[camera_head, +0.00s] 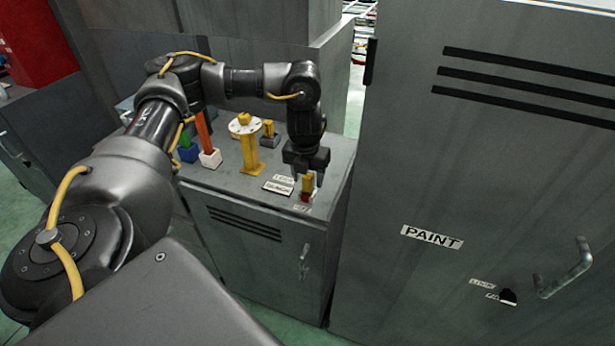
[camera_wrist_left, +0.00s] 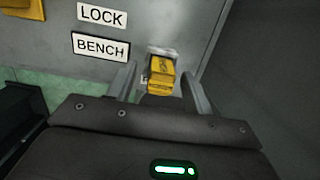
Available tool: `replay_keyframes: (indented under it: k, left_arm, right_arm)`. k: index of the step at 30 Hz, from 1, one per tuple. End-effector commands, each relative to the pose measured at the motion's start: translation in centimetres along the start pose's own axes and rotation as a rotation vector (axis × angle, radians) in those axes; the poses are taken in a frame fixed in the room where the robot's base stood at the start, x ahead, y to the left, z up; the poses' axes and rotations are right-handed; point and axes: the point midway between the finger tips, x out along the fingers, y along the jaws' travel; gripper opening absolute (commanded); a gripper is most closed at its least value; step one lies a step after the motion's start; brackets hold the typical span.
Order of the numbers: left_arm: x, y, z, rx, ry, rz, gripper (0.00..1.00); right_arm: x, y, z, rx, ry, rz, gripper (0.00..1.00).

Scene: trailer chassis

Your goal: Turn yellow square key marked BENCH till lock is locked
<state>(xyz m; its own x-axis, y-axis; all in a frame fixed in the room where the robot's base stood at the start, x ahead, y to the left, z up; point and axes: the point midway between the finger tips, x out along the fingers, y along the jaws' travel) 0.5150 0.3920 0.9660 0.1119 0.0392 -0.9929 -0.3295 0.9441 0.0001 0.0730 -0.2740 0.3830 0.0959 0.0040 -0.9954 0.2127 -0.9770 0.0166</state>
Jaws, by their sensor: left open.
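The yellow square key (camera_head: 307,184) stands upright near the right front corner of the grey cabinet top, with a small red part at its foot. My left gripper (camera_head: 306,185) points down over it, open, with one finger on each side of the key. In the left wrist view the key (camera_wrist_left: 161,75) sits between the two spread fingers (camera_wrist_left: 160,88); whether they touch it I cannot tell. A BENCH label (camera_wrist_left: 101,46) and a LOCK label (camera_wrist_left: 102,16) lie beside it. My right gripper is not in view.
A yellow stand with a round disc (camera_head: 244,126), a white block with an orange rod (camera_head: 209,157) and a blue block (camera_head: 188,152) stand further left on the cabinet top (camera_head: 235,185). A tall grey cabinet marked PAINT (camera_head: 432,237) rises close on the right.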

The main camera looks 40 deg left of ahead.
Motion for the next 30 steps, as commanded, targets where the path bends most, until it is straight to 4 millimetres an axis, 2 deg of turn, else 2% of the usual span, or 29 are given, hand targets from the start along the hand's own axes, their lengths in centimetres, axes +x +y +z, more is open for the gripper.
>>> replay_keyframes:
  k: [7, 18, 22, 30]
  left_arm:
    - [0.03, -0.02, 0.03, 0.000, -0.001, 0.000, 0.51]
    - [0.02, -0.02, 0.03, 0.000, -0.001, 0.000, 0.03]
    - [0.03, 0.00, 0.02, 0.040, 0.000, -0.006, 0.01]
    - [0.03, 0.01, 0.02, 0.289, 0.000, -0.036, 0.01]
  right_arm:
    - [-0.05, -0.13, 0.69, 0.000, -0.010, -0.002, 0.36]
    - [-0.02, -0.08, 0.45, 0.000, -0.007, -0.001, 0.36]
    - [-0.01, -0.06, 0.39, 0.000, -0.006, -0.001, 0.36]
    - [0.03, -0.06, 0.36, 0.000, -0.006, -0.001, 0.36]
